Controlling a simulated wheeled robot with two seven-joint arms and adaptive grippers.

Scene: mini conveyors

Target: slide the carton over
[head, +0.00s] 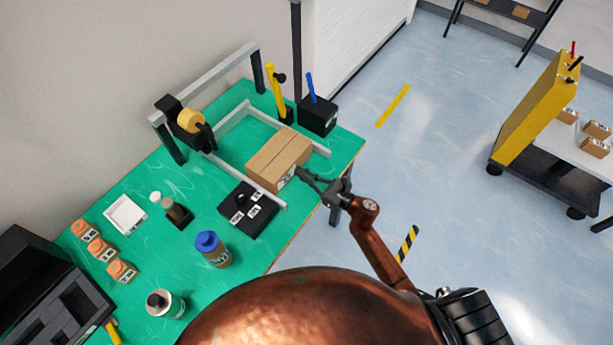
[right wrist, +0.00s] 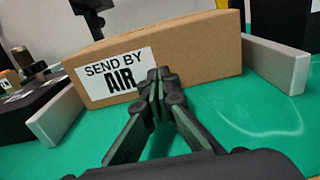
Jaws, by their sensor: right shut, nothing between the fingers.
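The brown cardboard carton (head: 279,157) sits on the green table between two pale grey rails. In the right wrist view the carton (right wrist: 200,55) fills the upper middle, with a white "SEND BY AIR" label (right wrist: 112,74) on its near face. My right gripper (head: 299,174) is shut and empty, its fingertips at the carton's near side. In the right wrist view the closed fingertips (right wrist: 160,76) overlap the label's right edge, touching the face or very close to it. My left gripper is not in view.
A near rail (head: 273,196) and a far rail (head: 321,150) flank the carton. A black block with labels (head: 248,208) lies left of it, and a black pen holder (head: 317,115) stands behind. A blue-capped jar (head: 213,249) stands nearer. The table's right edge is close to the gripper.

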